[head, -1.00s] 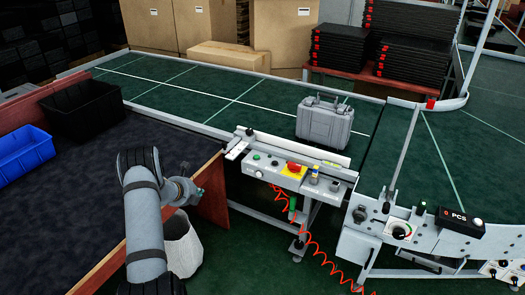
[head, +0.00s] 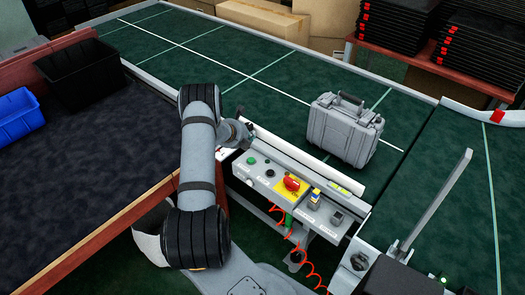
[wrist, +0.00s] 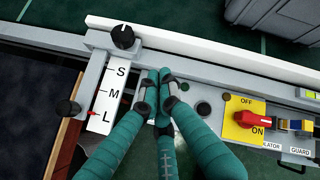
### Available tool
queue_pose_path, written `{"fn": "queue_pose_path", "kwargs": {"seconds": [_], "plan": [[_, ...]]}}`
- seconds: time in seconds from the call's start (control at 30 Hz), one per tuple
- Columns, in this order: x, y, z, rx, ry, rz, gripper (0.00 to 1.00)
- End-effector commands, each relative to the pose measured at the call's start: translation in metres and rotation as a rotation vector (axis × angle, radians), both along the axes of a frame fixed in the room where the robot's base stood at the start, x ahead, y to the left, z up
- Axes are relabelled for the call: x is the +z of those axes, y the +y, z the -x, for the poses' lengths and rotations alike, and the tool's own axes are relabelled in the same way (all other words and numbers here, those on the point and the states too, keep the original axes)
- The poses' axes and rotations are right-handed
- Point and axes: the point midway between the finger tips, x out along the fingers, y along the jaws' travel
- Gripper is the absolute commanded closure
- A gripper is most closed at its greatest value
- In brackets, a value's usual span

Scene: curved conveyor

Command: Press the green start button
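The green start button (head: 251,160) sits at the left end of the grey control panel (head: 325,212) in the head view. My gripper (head: 246,140) is just behind and left of it, partly hidden by my arm. In the wrist view, my gripper's teal fingers (wrist: 159,82) are together at the tips, with nothing seen between them. They lie over the left part of the panel and appear to cover the green button there. I cannot tell whether they touch the panel.
A dark round button (wrist: 203,108) and a red rotary switch on a yellow plate (wrist: 252,118) are to the right. A black knob (wrist: 123,37) tops the S-M-L scale (wrist: 108,95). A grey case (head: 343,128) stands on the green conveyor (head: 215,58) behind.

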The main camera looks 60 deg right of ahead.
Motion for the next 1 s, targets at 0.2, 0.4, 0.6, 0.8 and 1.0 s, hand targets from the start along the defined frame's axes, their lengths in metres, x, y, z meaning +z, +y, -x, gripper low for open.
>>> {"fn": "queue_pose_path", "kwargs": {"seconds": [0.2, 0.4, 0.6, 0.8, 1.0], "plan": [[0.0, 0.0, -0.001, 0.001, 0.0, -0.001, 1.0], [0.0, 0.0, 0.0, 0.0, 0.0, 0.0, 1.0], [-0.005, 0.0, 0.0, 0.0, 0.0, 0.0, 1.0], [-0.022, 0.0, 0.0, 0.0, 0.0, 0.0, 1.0], [-0.049, 0.0, 0.0, -0.001, 0.001, -0.001, 1.0]]}}
